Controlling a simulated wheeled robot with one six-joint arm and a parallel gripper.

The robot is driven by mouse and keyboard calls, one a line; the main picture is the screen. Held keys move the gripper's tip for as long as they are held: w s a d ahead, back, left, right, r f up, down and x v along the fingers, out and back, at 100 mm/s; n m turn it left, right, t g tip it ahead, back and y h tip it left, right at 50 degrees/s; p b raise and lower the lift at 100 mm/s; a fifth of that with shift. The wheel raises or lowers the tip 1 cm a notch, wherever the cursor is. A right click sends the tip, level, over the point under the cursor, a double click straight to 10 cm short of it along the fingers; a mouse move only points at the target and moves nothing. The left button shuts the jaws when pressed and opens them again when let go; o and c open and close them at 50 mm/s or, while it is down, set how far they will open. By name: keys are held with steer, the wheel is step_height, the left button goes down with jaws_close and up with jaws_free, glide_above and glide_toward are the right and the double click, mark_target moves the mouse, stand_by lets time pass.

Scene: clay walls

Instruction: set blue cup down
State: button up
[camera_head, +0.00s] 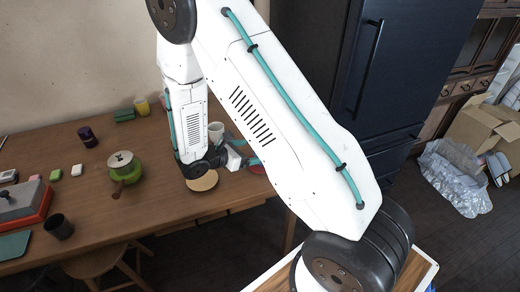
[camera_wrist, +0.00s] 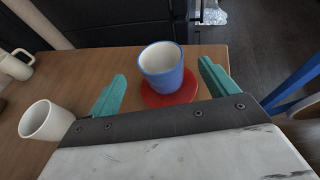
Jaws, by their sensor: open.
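The blue cup (camera_wrist: 161,66), white inside, stands upright on a red round coaster (camera_wrist: 172,97) near the table's edge in the wrist view. My gripper (camera_wrist: 162,72) is open, with its teal fingers apart, one towards each side of the cup. The cup looks just beyond the fingers, and neither finger visibly touches it. In the head view my gripper (camera_head: 251,152) is over the right end of the table, and a bit of the red coaster (camera_head: 257,169) shows beside it. The blue cup is hidden behind my arm there.
A white cup (camera_wrist: 47,121) stands left of my gripper, with a white mug (camera_wrist: 15,66) beyond it. A tan round mat (camera_head: 202,181) lies in front, a green pot (camera_head: 122,168) further left. A dark fridge (camera_head: 385,75) stands behind the table.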

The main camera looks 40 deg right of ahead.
steer(key=s+a+r+m+g+y, duration=0.25)
steer(key=s+r+m, duration=0.3)
steer(key=r, duration=0.35)
steer(key=s+a+r+m+g+y, duration=0.1)
steer(key=s+r+m+y, duration=0.2)
steer(key=s+r+m, duration=0.5)
steer(key=s+a+r+m+t+y, duration=0.2)
steer(key=s+a+r+y, duration=0.1)
steer(key=s+r+y, duration=0.1)
steer(key=s+a+r+m+t+y, duration=0.2)
steer(key=s+r, duration=0.4)
steer(key=s, duration=0.3)
steer(key=a+m+y, duration=0.1)
steer(key=a+y, duration=0.1)
steer(key=shift+a+r+t, duration=0.2)
steer(key=shift+a+t, duration=0.1)
steer(key=shift+t, duration=0.05)
